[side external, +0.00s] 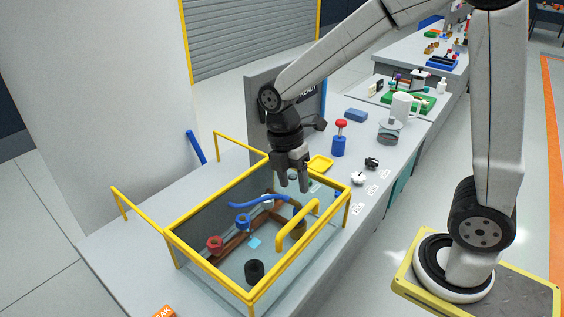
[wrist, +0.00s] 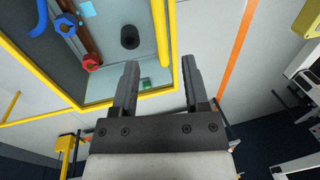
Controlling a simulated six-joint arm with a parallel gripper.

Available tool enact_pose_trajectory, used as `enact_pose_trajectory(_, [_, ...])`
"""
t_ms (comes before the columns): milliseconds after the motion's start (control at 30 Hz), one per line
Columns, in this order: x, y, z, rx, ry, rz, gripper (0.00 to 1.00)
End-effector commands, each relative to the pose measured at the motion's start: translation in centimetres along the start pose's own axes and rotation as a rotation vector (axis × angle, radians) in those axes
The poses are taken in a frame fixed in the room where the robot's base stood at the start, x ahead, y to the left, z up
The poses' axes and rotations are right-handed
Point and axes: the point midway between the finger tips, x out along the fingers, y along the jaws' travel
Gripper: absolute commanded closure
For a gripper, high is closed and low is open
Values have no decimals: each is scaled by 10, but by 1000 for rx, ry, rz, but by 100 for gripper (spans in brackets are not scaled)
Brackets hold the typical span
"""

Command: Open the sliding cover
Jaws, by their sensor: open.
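The tank (side external: 208,277) is a clear-walled box with a yellow frame, standing on the grey bench. A yellow bar handle (side external: 297,226) lies across the right part of its top; it also shows in the wrist view (wrist: 161,35). A clear cover panel is hard to make out, so I cannot tell how far it is slid. My gripper (side external: 294,187) points down above the tank's far right end. In the wrist view its fingers (wrist: 160,72) are apart with nothing between them, and the handle lies just beyond the fingertips. I see no contact with the handle.
Inside the tank are a red valve ring (side external: 215,244), a blue ring (side external: 243,221), a blue hose (side external: 258,201) and a black cylinder (side external: 254,271). Yellow rails (side external: 138,209) rise at the back left. A blue bottle with red top (side external: 339,140) stands beyond the tank.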

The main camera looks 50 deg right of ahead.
Motion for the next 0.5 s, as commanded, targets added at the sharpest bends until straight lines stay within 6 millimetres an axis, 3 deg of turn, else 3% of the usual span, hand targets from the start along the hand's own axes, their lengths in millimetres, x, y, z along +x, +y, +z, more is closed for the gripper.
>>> enact_pose_trajectory(267, [15, 0, 0, 2, 0, -2, 42])
enact_pose_trajectory(500, [43, 0, 0, 3, -1, -3, 42])
